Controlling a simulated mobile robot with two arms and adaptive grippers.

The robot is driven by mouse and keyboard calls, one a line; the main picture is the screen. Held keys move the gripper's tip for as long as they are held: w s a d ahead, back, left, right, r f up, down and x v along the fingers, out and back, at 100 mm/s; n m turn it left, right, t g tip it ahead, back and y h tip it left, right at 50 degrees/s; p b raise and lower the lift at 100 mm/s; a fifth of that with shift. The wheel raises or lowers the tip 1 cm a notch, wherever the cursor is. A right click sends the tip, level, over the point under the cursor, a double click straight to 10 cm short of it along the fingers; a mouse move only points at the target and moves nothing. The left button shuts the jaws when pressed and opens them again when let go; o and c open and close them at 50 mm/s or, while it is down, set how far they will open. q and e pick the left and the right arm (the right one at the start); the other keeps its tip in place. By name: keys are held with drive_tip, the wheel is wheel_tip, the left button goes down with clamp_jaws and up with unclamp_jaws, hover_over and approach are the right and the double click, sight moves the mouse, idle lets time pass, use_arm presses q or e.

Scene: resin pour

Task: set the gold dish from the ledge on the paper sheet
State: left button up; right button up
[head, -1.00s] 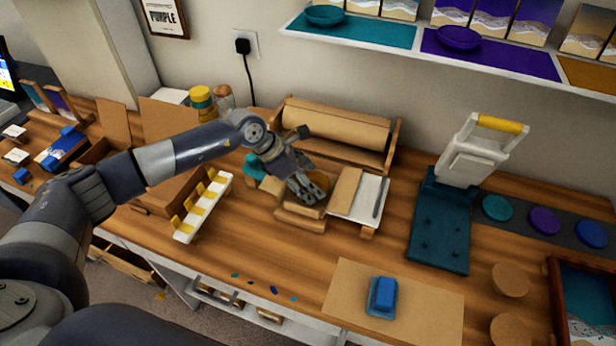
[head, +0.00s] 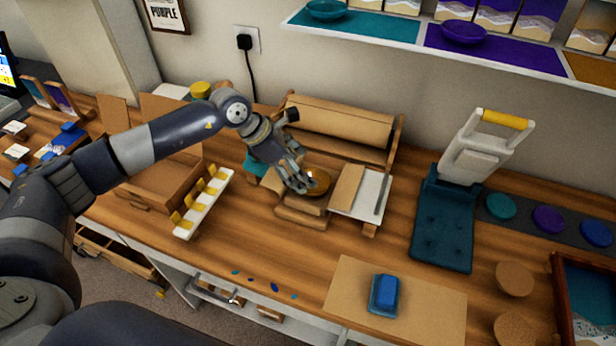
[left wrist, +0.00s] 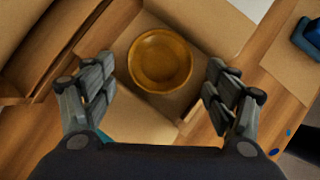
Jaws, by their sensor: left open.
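The gold dish (head: 319,183), round and shallow, sits on a small wooden ledge (head: 300,217) in front of the paper roll. The left wrist view shows the dish (left wrist: 160,61) from above, empty and upright. My left gripper (head: 301,184) is at the dish's left side in the head view. In the left wrist view my left gripper (left wrist: 160,78) has its fingers spread wide, one on each side of the dish and apart from it. The brown paper sheet (head: 345,290) lies flat near the table's front edge. My right gripper is not in view.
A blue block (head: 386,289) on a small tray is on the sheet. A roll of brown paper (head: 333,130) stands behind the ledge. A white rack with yellow clips (head: 203,205) is at left, and a teal press (head: 443,225) at right. Bare wood lies between ledge and sheet.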

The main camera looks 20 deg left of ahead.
use_arm(q)
drive_tip(key=b+v, duration=0.1)
drive_tip(key=v, duration=0.6)
drive_tip(key=shift+r, duration=0.15)
drive_tip(key=shift+s, duration=0.15)
